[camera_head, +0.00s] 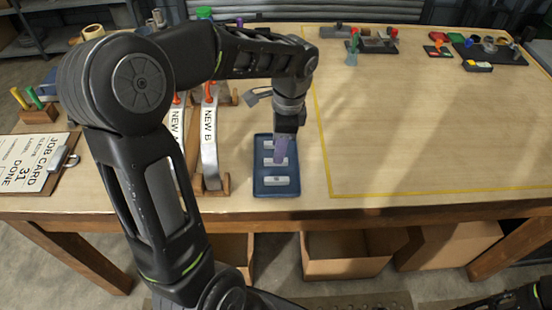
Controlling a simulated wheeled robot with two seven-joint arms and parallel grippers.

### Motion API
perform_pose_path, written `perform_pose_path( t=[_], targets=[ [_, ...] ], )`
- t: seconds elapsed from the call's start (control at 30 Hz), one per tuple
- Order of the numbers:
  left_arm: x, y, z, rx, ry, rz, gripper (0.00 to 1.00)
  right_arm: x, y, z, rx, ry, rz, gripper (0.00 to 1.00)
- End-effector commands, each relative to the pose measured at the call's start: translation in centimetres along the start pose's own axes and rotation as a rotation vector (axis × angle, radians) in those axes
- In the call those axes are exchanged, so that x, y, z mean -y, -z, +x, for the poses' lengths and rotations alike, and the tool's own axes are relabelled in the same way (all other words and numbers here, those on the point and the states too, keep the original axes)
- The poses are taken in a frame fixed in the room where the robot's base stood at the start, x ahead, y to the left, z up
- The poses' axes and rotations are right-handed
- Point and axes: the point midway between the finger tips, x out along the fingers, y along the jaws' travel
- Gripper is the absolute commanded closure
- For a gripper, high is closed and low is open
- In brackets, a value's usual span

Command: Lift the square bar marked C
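A blue tray (258,178) lies on the bench near its front edge, with a few small pale pieces in it. The nearest pale piece (276,181) has a dark mark too small to read. I cannot make out a letter C on any piece. My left gripper (281,157) points down over the middle of the tray. A purplish upright shape shows at its tip; I cannot tell whether it is the fingers or a held bar. The gripper hides part of the tray. My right gripper is not in view; only dark parts of my arm show at the lower right.
Pale curved pieces labelled NEW (209,150) stand in a wooden rack left of the tray. A job card clipboard (38,162) lies further left. A yellow-outlined area (430,140) to the right is mostly clear, with fixtures (375,45) at the back.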

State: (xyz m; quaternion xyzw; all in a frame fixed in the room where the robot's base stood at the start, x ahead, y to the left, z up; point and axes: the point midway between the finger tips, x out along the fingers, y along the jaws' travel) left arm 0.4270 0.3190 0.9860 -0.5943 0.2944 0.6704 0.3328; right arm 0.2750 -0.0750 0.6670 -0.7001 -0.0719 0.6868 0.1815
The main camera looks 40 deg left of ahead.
Motion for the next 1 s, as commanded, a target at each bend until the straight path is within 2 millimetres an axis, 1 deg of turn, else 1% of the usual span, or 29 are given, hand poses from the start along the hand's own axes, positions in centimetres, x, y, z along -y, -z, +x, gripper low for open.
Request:
perform_pose_path(
  t=[0.03, 0.13, 0.2, 0.3, 0.87, 1.0],
  targets=[
    [-0.1, -0.1, 0.6, 0.003, -0.006, 0.000, 0.60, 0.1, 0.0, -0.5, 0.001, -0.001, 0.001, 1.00],
    [-0.1, -0.1, 2.2, 0.003, -0.004, 0.001, 0.60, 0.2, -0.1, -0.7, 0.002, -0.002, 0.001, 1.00],
    [0.0, -0.1, 3.1, 0.002, -0.003, 0.000, 0.60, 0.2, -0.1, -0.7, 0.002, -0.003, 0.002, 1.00],
    [0.0, 0.0, 3.7, 0.001, -0.002, -0.001, 0.60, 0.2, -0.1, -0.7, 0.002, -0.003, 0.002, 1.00],
    [0.0, 0.0, 3.7, 0.000, 0.000, 0.000, 0.60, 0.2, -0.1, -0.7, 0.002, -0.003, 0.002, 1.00],
    [0.0, 0.0, 3.7, 0.000, 0.000, 0.000, 0.70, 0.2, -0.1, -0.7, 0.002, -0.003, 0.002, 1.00]
  ],
)
